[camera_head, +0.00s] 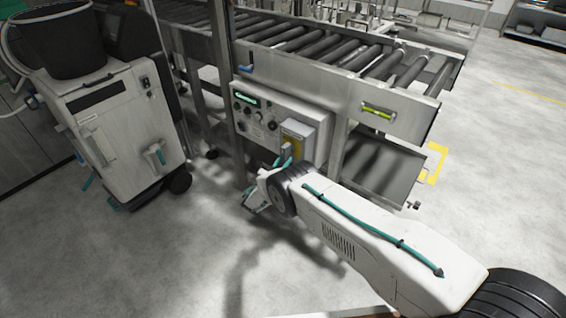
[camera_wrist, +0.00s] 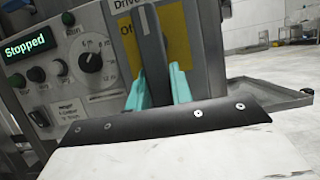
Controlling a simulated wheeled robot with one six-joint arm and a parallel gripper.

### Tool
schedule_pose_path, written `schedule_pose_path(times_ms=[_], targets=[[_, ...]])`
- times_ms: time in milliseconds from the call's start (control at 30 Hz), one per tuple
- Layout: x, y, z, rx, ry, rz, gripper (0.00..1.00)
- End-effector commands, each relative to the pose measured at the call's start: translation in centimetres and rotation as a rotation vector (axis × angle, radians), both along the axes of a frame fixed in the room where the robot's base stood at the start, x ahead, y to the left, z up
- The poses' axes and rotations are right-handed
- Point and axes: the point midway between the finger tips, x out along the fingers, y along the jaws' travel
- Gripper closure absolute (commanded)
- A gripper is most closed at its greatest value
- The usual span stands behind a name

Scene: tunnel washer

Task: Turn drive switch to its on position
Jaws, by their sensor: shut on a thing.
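The drive switch has a dark upright handle (camera_wrist: 151,50) in front of a yellow plate (camera_wrist: 174,37) on the control panel. The word "Drive" shows at the top of the wrist view, and part of a label starting with "O" shows left of the handle. My gripper (camera_wrist: 158,86) has teal fingers on both sides of the handle's lower part and is shut on it. In the head view the yellow plate (camera_head: 293,140) is at the panel's right end, with my gripper (camera_head: 284,158) at its lower edge. The handle's far side is hidden.
A green display (camera_wrist: 27,46) on the panel reads "Stopped". A round dial (camera_wrist: 92,63) and several small knobs sit left of the switch. A roller conveyor (camera_head: 350,55) runs above the panel. A white wheeled cart (camera_head: 125,125) stands at left, with open floor between.

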Motion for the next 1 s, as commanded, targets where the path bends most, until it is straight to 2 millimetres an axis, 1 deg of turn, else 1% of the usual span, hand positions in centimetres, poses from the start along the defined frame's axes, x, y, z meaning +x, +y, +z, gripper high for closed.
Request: schedule_pose_path(times_ms=[33,67,100,333,433,567,800,1000], targets=[[-0.3,-0.1,-0.6,-0.002,0.01,-0.001,0.7],[-0.3,-0.1,-0.6,-0.002,0.01,-0.001,0.61],[-0.3,-0.1,-0.5,-0.001,0.009,-0.001,0.56],[-0.2,-0.1,-0.3,-0.001,0.005,0.0,0.56],[-0.4,0.2,-0.4,-0.001,0.005,0.002,0.56],[-1.6,1.4,-1.1,-0.001,0.006,0.002,0.56],[-4.4,3.9,-2.7,-0.001,0.007,0.003,0.56],[-5.4,4.9,-3.3,-0.002,0.005,0.001,0.56]])
